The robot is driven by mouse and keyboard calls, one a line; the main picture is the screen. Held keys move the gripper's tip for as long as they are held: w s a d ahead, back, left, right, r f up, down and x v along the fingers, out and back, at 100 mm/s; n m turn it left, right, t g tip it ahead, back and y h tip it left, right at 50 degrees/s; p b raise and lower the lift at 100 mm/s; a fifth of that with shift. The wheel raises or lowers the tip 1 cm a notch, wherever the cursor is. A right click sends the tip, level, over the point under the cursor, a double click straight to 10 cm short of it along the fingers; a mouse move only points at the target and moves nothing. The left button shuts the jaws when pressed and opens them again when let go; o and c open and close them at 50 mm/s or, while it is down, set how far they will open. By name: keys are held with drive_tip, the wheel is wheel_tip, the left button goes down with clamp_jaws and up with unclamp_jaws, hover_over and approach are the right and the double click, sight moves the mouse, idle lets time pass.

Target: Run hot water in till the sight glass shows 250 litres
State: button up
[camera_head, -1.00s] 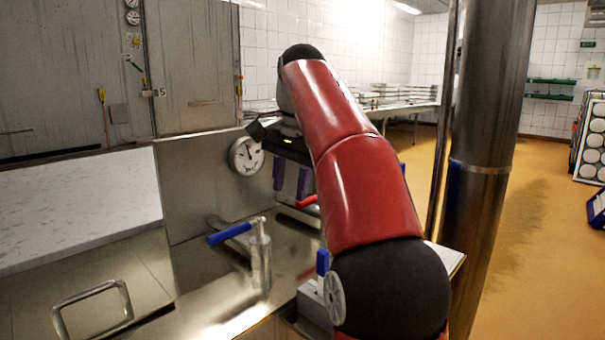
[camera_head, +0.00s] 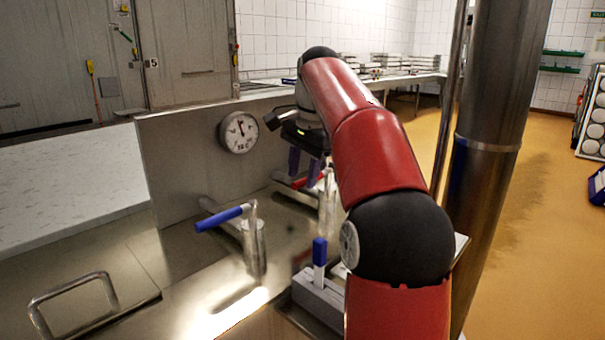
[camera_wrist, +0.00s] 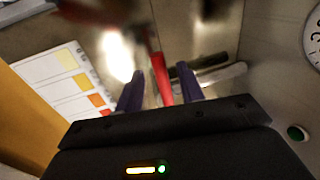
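In the wrist view the red lever (camera_wrist: 161,72) shows between the two fingers of my gripper (camera_wrist: 158,88), with a gap on each side. A second tap (camera_head: 254,245) with a blue lever (camera_head: 219,218) stands nearer and to the left.
A round dial gauge (camera_head: 239,132) is on the upright steel panel (camera_head: 180,155) behind the taps. A steel post (camera_head: 495,150) stands right of my arm. The yellow floor (camera_head: 540,240) is open beyond.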

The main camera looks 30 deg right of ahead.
drive_tip(key=shift+f, duration=0.4)
clamp_jaws()
